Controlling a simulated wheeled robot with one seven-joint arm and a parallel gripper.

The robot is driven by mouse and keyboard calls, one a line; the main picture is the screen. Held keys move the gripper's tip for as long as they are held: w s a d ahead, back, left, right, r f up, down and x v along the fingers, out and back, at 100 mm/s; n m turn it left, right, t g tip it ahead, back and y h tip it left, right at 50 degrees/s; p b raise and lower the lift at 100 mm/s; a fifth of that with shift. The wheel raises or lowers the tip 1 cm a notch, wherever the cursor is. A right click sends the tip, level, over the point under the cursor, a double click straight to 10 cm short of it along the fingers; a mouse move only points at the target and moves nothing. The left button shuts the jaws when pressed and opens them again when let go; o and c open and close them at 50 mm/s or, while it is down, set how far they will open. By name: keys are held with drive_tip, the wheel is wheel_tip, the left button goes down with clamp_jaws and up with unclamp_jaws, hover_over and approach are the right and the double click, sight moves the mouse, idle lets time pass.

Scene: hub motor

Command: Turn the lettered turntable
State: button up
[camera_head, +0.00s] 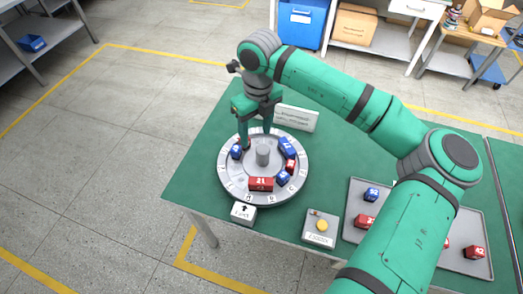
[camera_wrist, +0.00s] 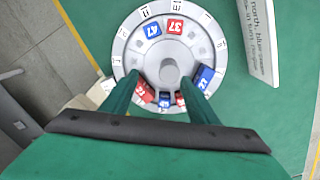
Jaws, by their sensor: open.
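The grey round turntable (camera_head: 225,181) with a lettered rim sits on the green table. A short grey hub post (camera_head: 263,154) stands at its middle. A red block numbered 21 (camera_head: 261,184) is at its front, with several blue and red blocks around the ring. My green gripper (camera_head: 256,138) is open above the turntable's far left part and points down. In the wrist view, the fingertips (camera_wrist: 163,79) appear on either side of the hub post (camera_wrist: 170,71), with no block between them. Whether a finger touches anything cannot be told.
A white block with a black arrow (camera_head: 243,212) stands at the turntable's front edge. A box with a yellow button (camera_head: 321,226) is to its right. A tray (camera_head: 355,195) with several loose blocks lies further right. A text sign (camera_head: 296,118) stands behind the turntable.

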sight(263, 148)
drive_tip(key=shift+w+d+r+h, duration=0.1)
drive_tip(key=shift+w+d+h, duration=0.15)
drive_tip(key=shift+d, duration=0.7)
wheel_tip(263, 148, down, 11)
drive_tip(key=shift+r, duration=0.15)
drive_tip(key=shift+w, duration=0.1)
clamp_jaws()
